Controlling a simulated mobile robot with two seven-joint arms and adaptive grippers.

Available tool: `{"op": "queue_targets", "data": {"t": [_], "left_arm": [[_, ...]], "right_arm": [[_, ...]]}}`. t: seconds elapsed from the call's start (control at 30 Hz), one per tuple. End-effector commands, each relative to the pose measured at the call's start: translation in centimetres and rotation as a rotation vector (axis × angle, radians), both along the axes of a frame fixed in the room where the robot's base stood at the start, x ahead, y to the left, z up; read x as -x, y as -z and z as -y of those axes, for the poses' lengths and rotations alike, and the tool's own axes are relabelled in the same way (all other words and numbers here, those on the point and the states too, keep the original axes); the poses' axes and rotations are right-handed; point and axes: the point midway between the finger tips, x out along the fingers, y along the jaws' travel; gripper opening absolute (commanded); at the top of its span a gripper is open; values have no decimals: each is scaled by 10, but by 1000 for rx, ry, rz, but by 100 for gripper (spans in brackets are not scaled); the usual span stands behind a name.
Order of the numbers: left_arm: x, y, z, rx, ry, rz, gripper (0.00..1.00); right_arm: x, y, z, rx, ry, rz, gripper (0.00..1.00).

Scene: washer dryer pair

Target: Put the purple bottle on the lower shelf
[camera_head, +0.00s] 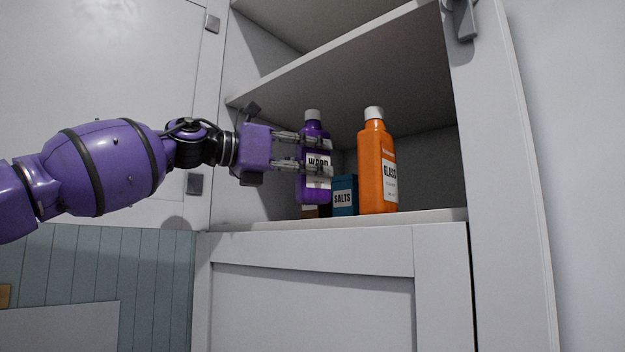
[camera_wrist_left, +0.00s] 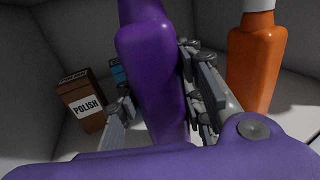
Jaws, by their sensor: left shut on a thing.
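The purple bottle (camera_head: 314,187) with a white cap and a white label is upright at the lower shelf (camera_head: 340,222) of the open cabinet. My left gripper (camera_head: 318,158) comes in from the left and is shut on the bottle's middle. The bottle's base shows just above the shelf's front edge; I cannot tell whether it touches the shelf. In the left wrist view the purple bottle (camera_wrist_left: 150,60) stands between the fingers. My right gripper is not in view.
An orange bottle (camera_head: 376,165) stands on the lower shelf to the right. A blue SALTS box (camera_head: 344,196) and a brown POLISH box (camera_wrist_left: 80,95) stand behind the purple bottle. The upper shelf (camera_head: 350,60) is overhead. The cabinet's right side wall (camera_head: 500,150) bounds the opening.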

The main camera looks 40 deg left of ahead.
Motion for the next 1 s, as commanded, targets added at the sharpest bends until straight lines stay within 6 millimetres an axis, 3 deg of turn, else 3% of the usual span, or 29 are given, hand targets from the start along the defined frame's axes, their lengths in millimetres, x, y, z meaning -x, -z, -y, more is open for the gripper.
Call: {"op": "queue_targets", "data": {"t": [0.2, 0.5, 0.67, 0.7, 0.8, 1.0], "left_arm": [[5, 20, 0, 2, 1, 11, 0], [1, 33, 0, 0, -1, 4, 0], [1, 34, 0, 1, -1, 6, 0], [1, 36, 0, 0, -1, 1, 41], [0, 37, -1, -1, -1, 0, 54], [0, 37, -1, 0, -1, 0, 54]], "right_arm": [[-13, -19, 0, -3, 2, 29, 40], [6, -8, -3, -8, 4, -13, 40], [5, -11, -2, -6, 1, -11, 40], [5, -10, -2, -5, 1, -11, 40], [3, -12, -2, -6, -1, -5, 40], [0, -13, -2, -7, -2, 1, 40]]}}
